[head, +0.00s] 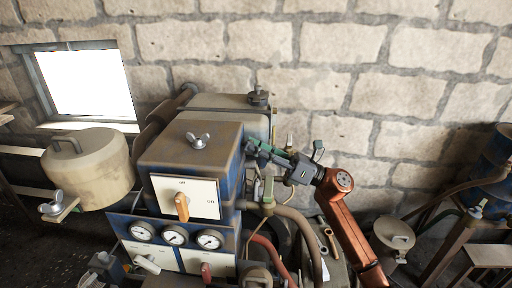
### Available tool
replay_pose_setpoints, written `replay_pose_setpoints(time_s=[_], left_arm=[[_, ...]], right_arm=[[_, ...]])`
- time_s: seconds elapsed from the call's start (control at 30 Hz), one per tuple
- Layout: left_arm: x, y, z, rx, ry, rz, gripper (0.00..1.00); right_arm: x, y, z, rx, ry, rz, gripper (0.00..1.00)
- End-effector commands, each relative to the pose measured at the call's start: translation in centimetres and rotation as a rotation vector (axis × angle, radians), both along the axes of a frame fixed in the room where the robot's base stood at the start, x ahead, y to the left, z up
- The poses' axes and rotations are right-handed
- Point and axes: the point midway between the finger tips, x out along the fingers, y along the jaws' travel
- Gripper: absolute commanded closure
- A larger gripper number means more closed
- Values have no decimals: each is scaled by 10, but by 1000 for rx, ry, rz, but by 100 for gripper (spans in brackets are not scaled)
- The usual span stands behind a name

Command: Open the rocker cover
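My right arm comes up from the lower right. Its gripper (262,152) points left, at the right edge of a grey-topped box with a wing nut (197,140) on top. Whether the fingers touch the box or are open cannot be made out. Behind this box is a long grey cover (230,101) with a dark cap (258,97) at its right end; I cannot tell for sure which of the two is the rocker cover. Both look closed. My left gripper is not in view.
The box front carries a white switch panel (205,190) with an orange handle, and gauges (175,235) below. A beige canister (90,168) stands to the left. Hoses (295,215) and a round-lidded can (393,236) are at right. A stone wall is behind.

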Motion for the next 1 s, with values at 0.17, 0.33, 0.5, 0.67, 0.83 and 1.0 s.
replay_pose_setpoints(time_s=[0.17, 0.33, 0.5, 0.67, 0.83, 1.0], left_arm=[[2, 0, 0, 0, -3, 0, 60], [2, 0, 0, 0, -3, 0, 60], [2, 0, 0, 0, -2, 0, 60], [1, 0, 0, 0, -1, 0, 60], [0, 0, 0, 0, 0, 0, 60], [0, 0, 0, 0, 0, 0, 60]], right_arm=[[0, 0, 0, 0, 0, 0, 64], [0, 0, 0, 0, 0, 0, 76], [0, 0, 0, 0, 0, 0, 87], [0, 0, 0, 0, 1, 0, 98], [0, 0, -1, 0, 1, 0, 100], [0, 0, -1, 0, 1, 0, 100]])
